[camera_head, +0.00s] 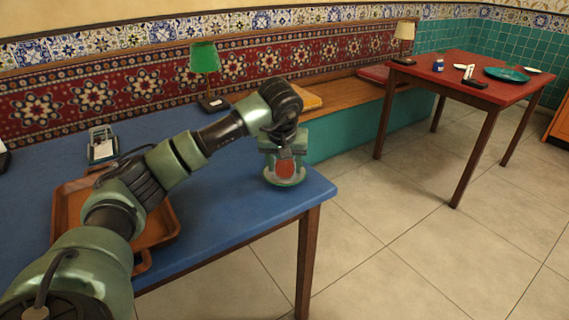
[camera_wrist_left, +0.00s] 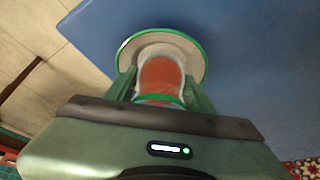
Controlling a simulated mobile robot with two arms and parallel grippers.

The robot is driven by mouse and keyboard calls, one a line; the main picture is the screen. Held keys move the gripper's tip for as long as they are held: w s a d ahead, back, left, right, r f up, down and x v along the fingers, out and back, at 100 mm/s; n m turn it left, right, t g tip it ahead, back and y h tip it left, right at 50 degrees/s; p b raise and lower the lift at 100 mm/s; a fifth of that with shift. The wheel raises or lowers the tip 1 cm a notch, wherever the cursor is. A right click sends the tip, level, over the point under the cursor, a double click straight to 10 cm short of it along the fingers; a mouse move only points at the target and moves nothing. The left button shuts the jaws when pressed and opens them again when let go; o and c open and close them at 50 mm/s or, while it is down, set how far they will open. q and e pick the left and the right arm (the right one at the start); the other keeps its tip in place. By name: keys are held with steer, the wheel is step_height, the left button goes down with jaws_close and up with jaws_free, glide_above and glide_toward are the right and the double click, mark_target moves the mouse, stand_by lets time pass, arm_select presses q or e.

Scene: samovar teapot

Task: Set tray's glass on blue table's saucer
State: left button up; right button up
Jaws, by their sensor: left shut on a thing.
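My left gripper (camera_head: 285,160) is shut on a glass (camera_head: 285,168) of reddish-brown tea, close to the near right corner of the blue table (camera_head: 235,210). The glass also shows between the fingers in the left wrist view (camera_wrist_left: 161,78). A pale saucer with a green rim (camera_head: 284,181) is directly under the glass in the head view. In the left wrist view the saucer (camera_wrist_left: 193,62) surrounds the glass's far end. I cannot tell whether the glass touches it. The orange-brown tray (camera_head: 165,222) lies on the table at the left, partly hidden by my left arm. My right gripper is not in view.
A green-shaded lamp (camera_head: 204,60) and a napkin holder (camera_head: 102,145) stand toward the back of the blue table. A red table (camera_head: 455,72) with a teal plate (camera_head: 506,75) is farther off at the right. Tiled floor lies between the tables.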

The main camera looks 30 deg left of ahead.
arm_select(q)
steer(key=shift+s+f, duration=0.1)
steer(key=shift+f, duration=0.15)
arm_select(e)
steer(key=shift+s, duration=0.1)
arm_select(q)
steer(key=o, duration=1.3)
steer(key=shift+f, duration=0.1)
steer(key=shift+r, duration=0.4)
steer(key=p+v, duration=0.2)
steer(key=v, duration=1)
steer(key=shift+r, duration=0.2)
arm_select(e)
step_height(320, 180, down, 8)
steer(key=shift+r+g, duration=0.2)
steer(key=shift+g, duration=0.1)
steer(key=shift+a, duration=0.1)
